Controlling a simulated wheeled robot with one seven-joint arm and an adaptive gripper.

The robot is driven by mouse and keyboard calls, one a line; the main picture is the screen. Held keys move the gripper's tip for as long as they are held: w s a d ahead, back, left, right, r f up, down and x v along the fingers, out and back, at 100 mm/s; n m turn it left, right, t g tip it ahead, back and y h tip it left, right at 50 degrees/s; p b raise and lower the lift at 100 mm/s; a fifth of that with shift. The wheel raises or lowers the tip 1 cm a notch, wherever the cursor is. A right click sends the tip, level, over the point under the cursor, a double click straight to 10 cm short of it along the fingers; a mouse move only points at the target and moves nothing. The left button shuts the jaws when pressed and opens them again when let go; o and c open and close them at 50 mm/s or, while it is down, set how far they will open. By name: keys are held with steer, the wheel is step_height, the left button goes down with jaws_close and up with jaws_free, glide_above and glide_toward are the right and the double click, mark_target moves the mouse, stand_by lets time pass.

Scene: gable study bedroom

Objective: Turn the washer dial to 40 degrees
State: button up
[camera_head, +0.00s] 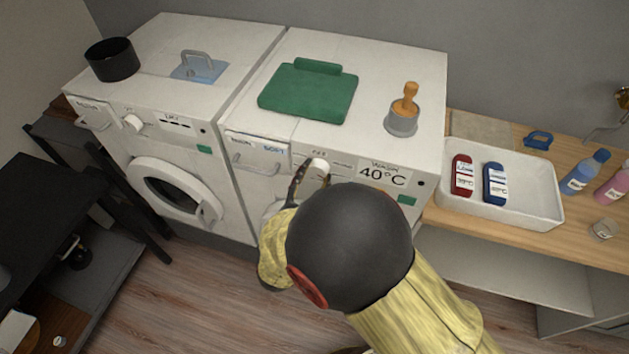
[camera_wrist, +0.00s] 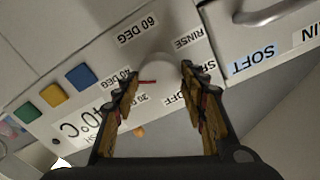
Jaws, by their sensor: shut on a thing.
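The washer (camera_head: 420,100) is the right one of two white machines. Its white dial (camera_head: 319,166) is on the front panel, left of a card reading "Wash 40°C" (camera_head: 382,174). In the wrist view the dial (camera_wrist: 157,70) sits between the fingertips of my gripper (camera_wrist: 159,80), which is shut on it. In the head view my gripper (camera_head: 311,178) reaches the panel and my arm hides much of the washer front. A red pointer mark (camera_wrist: 147,81) on the dial points left towards the partly covered 40 DEG label (camera_wrist: 124,75). Labels 60 DEG, RINSE and OFF surround it.
Yellow (camera_wrist: 53,96), blue (camera_wrist: 81,77) and green buttons line the panel. A drawer handle (camera_wrist: 275,12) juts out near the dial. A white tray (camera_head: 535,195) is at right.

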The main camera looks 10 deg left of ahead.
steer(key=shift+f+m, duration=0.15)
steer(key=shift+m, duration=0.15)
stand_by(0.4)
steer(key=o, duration=1.2)
steer(key=s, duration=0.8)
steer(key=s+a, duration=0.1)
steer(key=s, duration=0.3)
